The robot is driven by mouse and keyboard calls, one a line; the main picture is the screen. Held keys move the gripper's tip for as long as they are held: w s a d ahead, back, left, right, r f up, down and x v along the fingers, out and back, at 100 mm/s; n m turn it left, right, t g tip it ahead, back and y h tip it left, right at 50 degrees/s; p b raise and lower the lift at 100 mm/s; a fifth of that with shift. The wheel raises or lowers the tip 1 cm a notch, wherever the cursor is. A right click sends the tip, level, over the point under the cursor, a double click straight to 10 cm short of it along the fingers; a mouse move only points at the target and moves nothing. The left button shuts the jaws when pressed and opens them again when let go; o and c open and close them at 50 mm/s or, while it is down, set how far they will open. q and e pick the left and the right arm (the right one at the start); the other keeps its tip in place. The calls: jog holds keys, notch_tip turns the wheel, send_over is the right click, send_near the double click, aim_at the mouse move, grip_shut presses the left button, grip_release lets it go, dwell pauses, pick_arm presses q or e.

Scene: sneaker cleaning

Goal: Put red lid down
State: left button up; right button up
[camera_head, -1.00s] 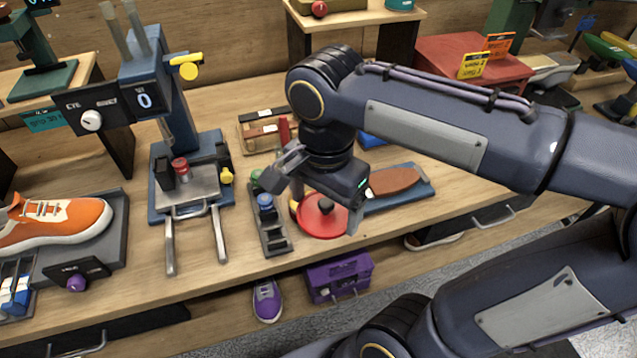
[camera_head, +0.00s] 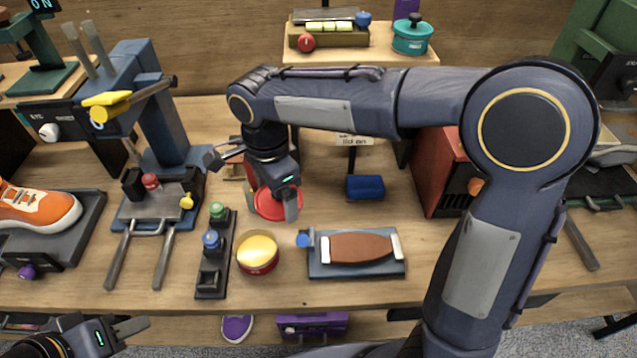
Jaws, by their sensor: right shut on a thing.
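The red lid (camera_head: 268,206) is at my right gripper (camera_head: 257,184), which is shut on it behind the open tin. Whether the lid touches the table cannot be told; the gripper hides part of it. The round red tin (camera_head: 257,256) stands open on the table, with a smooth yellow filling showing. My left gripper (camera_head: 128,328) is at the bottom left, in front of the table edge and far from the lid; its finger opening cannot be made out.
A dark rack (camera_head: 211,281) with green and blue knobs stands left of the tin. A brown brush-like block lies on a blue-grey tray (camera_head: 358,271) to the right. A blue block (camera_head: 365,187) sits further back. Bare table (camera_head: 330,215) lies between lid and tray.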

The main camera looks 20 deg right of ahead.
aim_at(303, 187)
jog(key=w+d+f, duration=0.2)
jog(key=w, duration=0.1)
jog(key=w+d+f+p, duration=0.1)
jog(key=w+d+f, duration=0.4)
jog(key=w+f, duration=0.1)
jog(key=shift+w+d+f+p, duration=0.15)
jog(key=shift+w+p, duration=0.1)
jog(key=shift+p, duration=0.1)
jog(key=shift+w+d+f, duration=0.2)
jog(key=shift+w+f, duration=0.05)
jog(key=shift+f, duration=0.2)
notch_tip(303, 187, down, 3)
jog(key=shift+w+d+f, duration=0.1)
jog(key=shift+f, duration=0.05)
jog(key=shift+f, duration=0.2)
jog(key=o, duration=0.7)
jog(key=shift+c, duration=0.2)
